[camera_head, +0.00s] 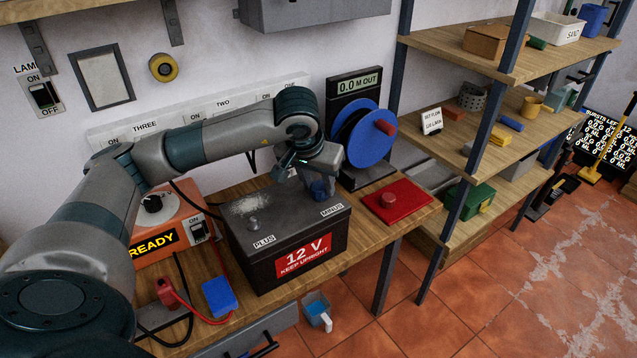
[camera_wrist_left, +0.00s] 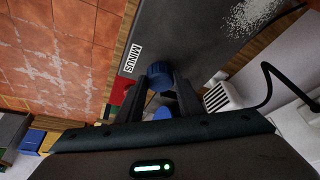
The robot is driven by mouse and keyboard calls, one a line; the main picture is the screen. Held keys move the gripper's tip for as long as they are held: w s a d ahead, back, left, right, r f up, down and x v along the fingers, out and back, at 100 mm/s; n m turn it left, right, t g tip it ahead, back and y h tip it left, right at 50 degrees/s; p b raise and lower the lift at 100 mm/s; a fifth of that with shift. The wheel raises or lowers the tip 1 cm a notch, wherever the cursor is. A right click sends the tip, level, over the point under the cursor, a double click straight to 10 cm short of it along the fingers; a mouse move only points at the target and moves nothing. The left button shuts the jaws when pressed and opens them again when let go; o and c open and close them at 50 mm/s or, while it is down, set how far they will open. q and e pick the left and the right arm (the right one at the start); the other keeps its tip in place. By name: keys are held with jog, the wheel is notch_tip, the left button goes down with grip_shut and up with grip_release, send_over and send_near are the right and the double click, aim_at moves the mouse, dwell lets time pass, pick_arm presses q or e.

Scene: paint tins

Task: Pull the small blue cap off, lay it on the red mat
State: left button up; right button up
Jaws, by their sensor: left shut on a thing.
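The small blue cap (camera_head: 319,189) is at the MINUS end of the black 12 V battery (camera_head: 240,240). My left gripper (camera_head: 318,180) reaches down over it from above and is shut on it. In the left wrist view the cap (camera_wrist_left: 159,72) shows between the fingertips (camera_wrist_left: 164,84), beside the MINUS label. I cannot tell whether the cap is still seated on its post. The red mat (camera_head: 412,196) lies on the bench to the right of the battery, with a small red cap (camera_head: 388,199) on it. My right gripper is not in view.
A meter with a blue reel (camera_head: 362,136) stands behind the mat. The orange READY box (camera_head: 165,225) is left of the battery. A blue block (camera_head: 219,297) and red clamp (camera_head: 168,292) lie in front. The mat's right part is clear.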

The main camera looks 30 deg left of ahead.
aim_at(322, 183)
pick_arm(q)
jog(key=shift+r, duration=0.25)
jog(key=shift+r+p, duration=0.3)
jog(key=shift+r, duration=1.15)
jog(key=shift+r, duration=0.15)
jog(key=shift+r+p, duration=0.65)
jog(key=shift+r, duration=1.25)
jog(key=shift+d, duration=0.1)
